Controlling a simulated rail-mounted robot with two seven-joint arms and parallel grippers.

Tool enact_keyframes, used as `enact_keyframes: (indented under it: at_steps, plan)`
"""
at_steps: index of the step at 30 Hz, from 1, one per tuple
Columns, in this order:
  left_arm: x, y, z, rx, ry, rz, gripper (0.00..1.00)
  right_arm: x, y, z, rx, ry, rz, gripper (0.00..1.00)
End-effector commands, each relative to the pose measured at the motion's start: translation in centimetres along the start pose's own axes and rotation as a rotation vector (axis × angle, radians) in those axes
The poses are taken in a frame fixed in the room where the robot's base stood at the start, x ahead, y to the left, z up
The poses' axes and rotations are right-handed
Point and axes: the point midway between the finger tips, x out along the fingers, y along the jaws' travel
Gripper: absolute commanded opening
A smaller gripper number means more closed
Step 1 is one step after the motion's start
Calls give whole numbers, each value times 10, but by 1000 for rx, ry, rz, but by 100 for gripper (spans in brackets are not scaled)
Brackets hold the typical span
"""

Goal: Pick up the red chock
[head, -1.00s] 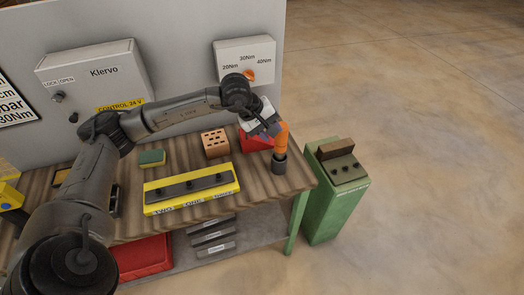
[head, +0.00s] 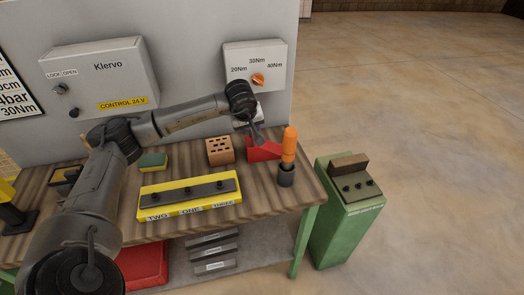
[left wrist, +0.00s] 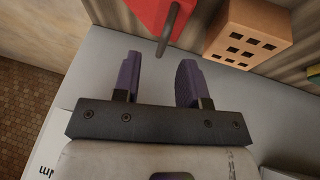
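The red chock (head: 265,151) sits at the back right of the wooden bench, between the brown block with holes and the orange-handled tool. It also shows at the top of the left wrist view (left wrist: 147,12), with a dark rod beside it pointing toward the gap between my fingers. My left gripper (head: 259,138) is over the chock in the head view, partly hidden by the wrist. In the left wrist view my left gripper (left wrist: 160,66) is open, with purple fingers apart and nothing clearly held. My right gripper is not in view.
The orange-handled tool (head: 289,146) stands upright in a dark cup right of the chock. The brown block with holes (head: 219,151) is on its left. A yellow fixture (head: 160,206) lies in front. The wall box with an orange knob (head: 236,57) is behind. A green pedestal (head: 335,225) stands right.

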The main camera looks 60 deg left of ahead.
Motion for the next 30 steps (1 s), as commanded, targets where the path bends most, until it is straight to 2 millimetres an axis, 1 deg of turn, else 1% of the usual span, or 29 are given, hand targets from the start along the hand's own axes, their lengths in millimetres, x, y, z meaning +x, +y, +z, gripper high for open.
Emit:
enact_keyframes:
  at_steps: [5,8,12,15,18,27,30]
  plan:
    - [8,0,0,0,0,-1,39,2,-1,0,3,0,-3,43]
    - [19,-2,1,0,-1,0,39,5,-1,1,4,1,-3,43]
    - [38,-4,0,-1,-2,-1,39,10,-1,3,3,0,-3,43]
    - [49,-4,0,0,-2,0,39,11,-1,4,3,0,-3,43]
    - [55,-4,-1,0,-1,0,39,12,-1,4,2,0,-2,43]
    - [57,-4,-1,0,0,1,39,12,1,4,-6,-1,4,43]
    - [57,-4,-1,0,0,1,30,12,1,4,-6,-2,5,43]
